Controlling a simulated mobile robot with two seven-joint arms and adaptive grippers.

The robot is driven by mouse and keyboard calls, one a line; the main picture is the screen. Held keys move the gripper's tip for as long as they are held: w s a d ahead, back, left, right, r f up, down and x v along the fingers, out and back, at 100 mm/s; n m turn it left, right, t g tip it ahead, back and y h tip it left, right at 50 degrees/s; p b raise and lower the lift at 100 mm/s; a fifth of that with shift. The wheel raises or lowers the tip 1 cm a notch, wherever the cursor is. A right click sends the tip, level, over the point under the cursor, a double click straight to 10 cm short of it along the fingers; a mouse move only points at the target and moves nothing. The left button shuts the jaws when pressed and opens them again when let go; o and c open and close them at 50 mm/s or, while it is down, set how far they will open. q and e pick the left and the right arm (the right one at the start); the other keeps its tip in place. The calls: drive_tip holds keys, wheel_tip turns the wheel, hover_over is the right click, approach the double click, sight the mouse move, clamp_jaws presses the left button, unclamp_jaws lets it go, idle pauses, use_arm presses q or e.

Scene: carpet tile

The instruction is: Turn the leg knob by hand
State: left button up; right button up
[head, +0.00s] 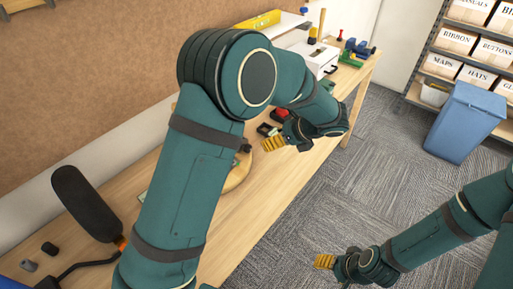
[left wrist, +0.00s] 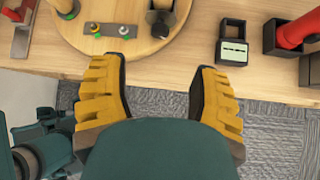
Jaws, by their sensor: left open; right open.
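A round wooden board (left wrist: 95,12) lies on the workbench, at the top of the left wrist view. In the head view my left arm hides most of the board (head: 242,172). My right gripper (head: 325,261) is open and empty over the carpet.
A black square holder (left wrist: 232,40) and a dark box with a red item (left wrist: 290,37) stand right of the board. The bench (head: 240,222) has a black padded arm (head: 86,203) at its near end. A blue bin (head: 465,122) stands by the shelves.

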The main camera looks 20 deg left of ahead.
sight(250, 148)
use_arm(q)
drive_tip(key=shift+n+t, duration=0.3)
drive_tip(key=shift+t, duration=0.2)
drive_tip(key=b+x, duration=0.1)
drive_tip(key=x, duration=0.7)
drive_tip(key=s+b+x, duration=0.1)
drive_tip(key=x, duration=0.4)
drive_tip(key=shift+f+b, duration=0.3)
drive_tip(key=shift+b, duration=0.05)
drive_tip(key=shift+s, duration=0.1)
clamp_jaws()
